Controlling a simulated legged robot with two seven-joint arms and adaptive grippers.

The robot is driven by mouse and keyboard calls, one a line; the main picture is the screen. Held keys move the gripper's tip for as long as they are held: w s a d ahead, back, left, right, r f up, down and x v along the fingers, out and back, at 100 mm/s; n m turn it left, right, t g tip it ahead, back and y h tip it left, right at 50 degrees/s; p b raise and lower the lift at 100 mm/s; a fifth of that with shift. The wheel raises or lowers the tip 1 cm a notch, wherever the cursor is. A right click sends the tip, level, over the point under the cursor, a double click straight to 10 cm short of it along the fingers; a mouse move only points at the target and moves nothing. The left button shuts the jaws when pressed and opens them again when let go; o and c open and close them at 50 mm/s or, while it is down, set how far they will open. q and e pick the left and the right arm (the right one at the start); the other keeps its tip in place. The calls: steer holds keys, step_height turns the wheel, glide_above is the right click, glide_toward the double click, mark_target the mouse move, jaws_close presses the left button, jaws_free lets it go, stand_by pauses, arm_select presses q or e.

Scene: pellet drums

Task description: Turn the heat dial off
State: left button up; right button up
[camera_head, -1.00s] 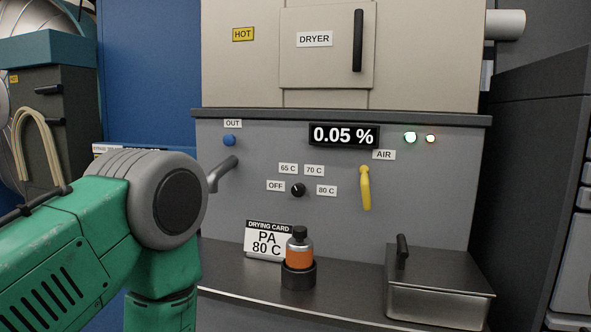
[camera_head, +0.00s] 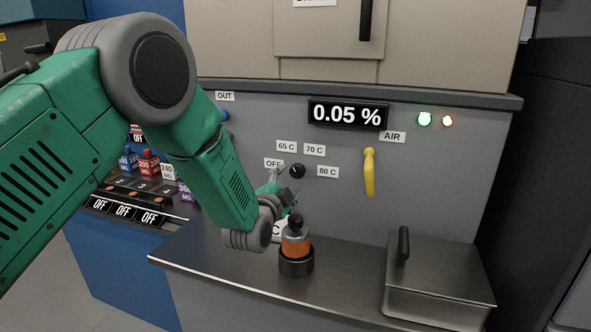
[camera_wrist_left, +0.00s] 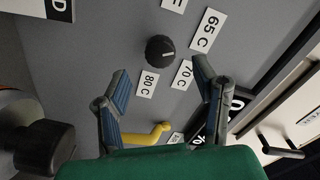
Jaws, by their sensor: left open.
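The heat dial (camera_head: 297,171) is a small black knob on the grey dryer panel. Labels OFF, 65 C, 70 C and 80 C surround it. In the left wrist view, the dial (camera_wrist_left: 160,51) has a white mark that seems to point between 65 C and 70 C; it is too small to be sure. My left gripper (camera_head: 285,180) is open, just in front of the panel at the dial's lower left, partly covering the OFF label (camera_head: 273,163). In the wrist view its fingers (camera_wrist_left: 161,73) are spread, with the dial appearing between and beyond the tips. My right gripper is not in view.
An orange bottle (camera_head: 295,243) stands in a black holder on the steel counter, close below my left gripper. A yellow AIR handle (camera_head: 369,172) is right of the dial. A lidded metal box (camera_head: 440,280) sits at right. The blue OUT knob (camera_head: 224,115) is partly hidden by my arm.

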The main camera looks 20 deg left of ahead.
mark_target(297, 173)
arm_select(q)
steer(key=w, duration=0.1)
steer(key=w+d, duration=0.1)
steer(key=w, duration=0.3)
steer(key=shift+d+r+p, duration=0.1)
steer(key=shift+d+p, duration=0.2)
steer(key=shift+d, duration=0.05)
steer(key=shift+w+a, duration=0.2)
steer(key=shift+w, duration=0.25)
steer(key=shift+w+a, duration=0.2)
steer(key=shift+w, duration=0.25)
steer(key=shift+w+a+f, duration=0.2)
steer(key=shift+w+a, duration=0.15)
steer(key=shift+a, duration=0.35)
steer(key=shift+d, duration=0.85)
steer(key=c, duration=1.1)
